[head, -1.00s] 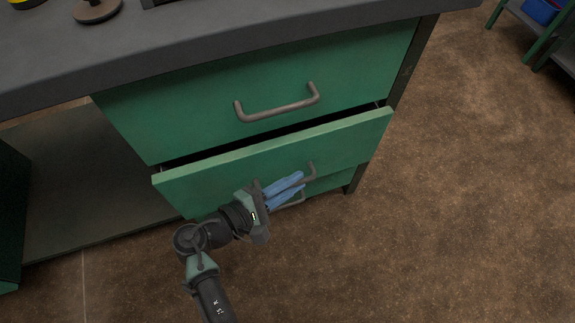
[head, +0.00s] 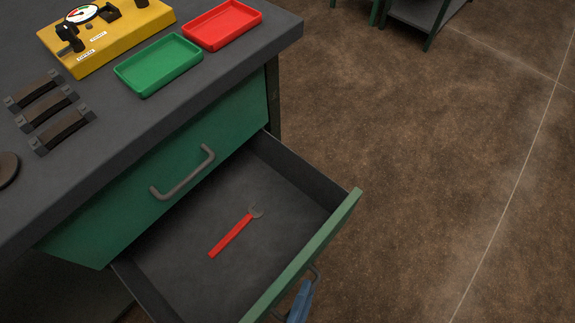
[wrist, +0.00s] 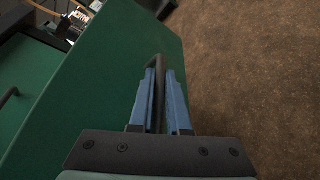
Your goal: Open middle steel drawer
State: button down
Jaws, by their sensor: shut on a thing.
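The middle steel drawer (head: 310,257) is pulled well out of the green cabinet, and its dark inside shows in the head view. A wrench with a red handle (head: 232,236) lies on its floor. My gripper (wrist: 162,95) is shut on the drawer's grey bar handle (wrist: 157,66), with a blue finger on each side of it. In the head view only a blue finger (head: 301,300) shows beside the handle, at the bottom edge. The lower drawer is hidden in the head view.
The top drawer (head: 160,200) is shut above. The worktop (head: 130,115) holds a green tray (head: 158,66), a red tray (head: 222,24), a yellow control box (head: 105,35) and dark straps (head: 48,108). The brown floor (head: 430,190) to the right is clear.

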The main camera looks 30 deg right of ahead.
jog(key=shift+s+d, duration=0.15)
jog(key=shift+s, duration=0.4)
jog(key=shift+s+d, duration=0.15)
jog(key=shift+s, duration=0.4)
jog(key=c, duration=0.9)
grip_release()
jog(key=p+v, duration=0.2)
jog(key=v, duration=1.1)
